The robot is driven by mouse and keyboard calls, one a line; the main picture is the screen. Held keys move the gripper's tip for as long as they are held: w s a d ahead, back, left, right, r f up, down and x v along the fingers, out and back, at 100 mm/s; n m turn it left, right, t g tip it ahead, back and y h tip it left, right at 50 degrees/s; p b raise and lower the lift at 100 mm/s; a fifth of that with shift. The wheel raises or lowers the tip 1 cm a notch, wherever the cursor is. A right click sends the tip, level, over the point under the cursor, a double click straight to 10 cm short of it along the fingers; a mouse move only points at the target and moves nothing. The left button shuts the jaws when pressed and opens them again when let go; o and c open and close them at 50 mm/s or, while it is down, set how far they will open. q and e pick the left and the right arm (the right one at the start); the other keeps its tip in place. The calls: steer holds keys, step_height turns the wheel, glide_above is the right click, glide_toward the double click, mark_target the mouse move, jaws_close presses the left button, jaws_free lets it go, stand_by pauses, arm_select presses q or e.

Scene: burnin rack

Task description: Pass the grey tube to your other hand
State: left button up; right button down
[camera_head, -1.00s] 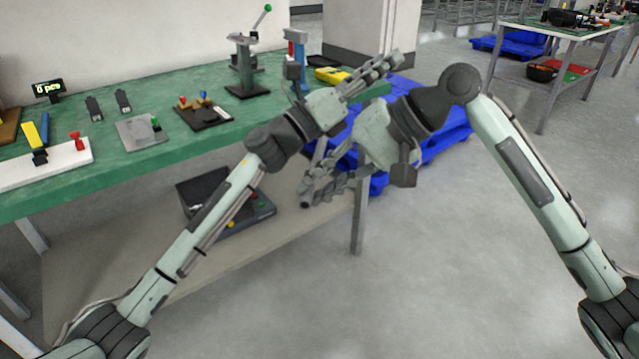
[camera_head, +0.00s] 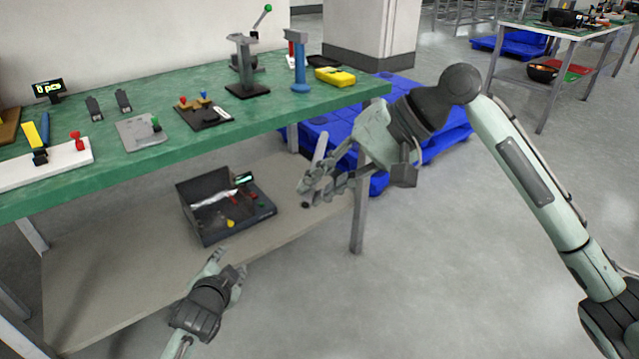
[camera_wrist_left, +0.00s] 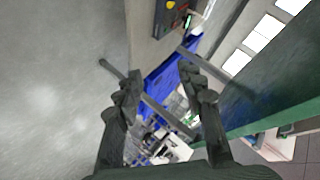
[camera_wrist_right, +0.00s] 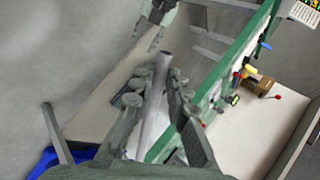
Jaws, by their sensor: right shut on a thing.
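The grey tube (camera_wrist_right: 152,112) is a plain slim cylinder between the fingers of my right gripper (camera_head: 318,184). In the head view the tube (camera_head: 321,146) sticks up above the fingers, slightly tilted. My right gripper is shut on it, in the air in front of the bench's right end. My left gripper (camera_head: 229,266) is low and to the left, well apart from the tube. Its fingers are spread and empty in the left wrist view (camera_wrist_left: 160,85). The part of the tube inside the right fingers is partly hidden.
The green workbench (camera_head: 165,170) with several fixtures runs along the left and back. A dark open box (camera_head: 215,232) stands on its lower shelf (camera_head: 110,270). Blue pallets (camera_head: 445,145) lie behind my right gripper. The floor at front right is clear.

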arm_select(q)
steer(key=s+a+f+n+g, duration=0.1)
steer(key=s+f+n+g, duration=0.1)
steer(key=s, duration=0.6)
steer(key=s+a+f+n+g, duration=0.2)
steer(key=s+f+g, duration=0.2)
steer(key=s+f, duration=0.3)
steer(key=s+a+f+n+g, duration=0.1)
steer(key=s+f+n+g, duration=0.2)
steer(key=s, duration=0.8)
step_height(320, 180, down, 2)
steer(key=shift+a+f, duration=0.1)
steer(key=shift+a, duration=0.2)
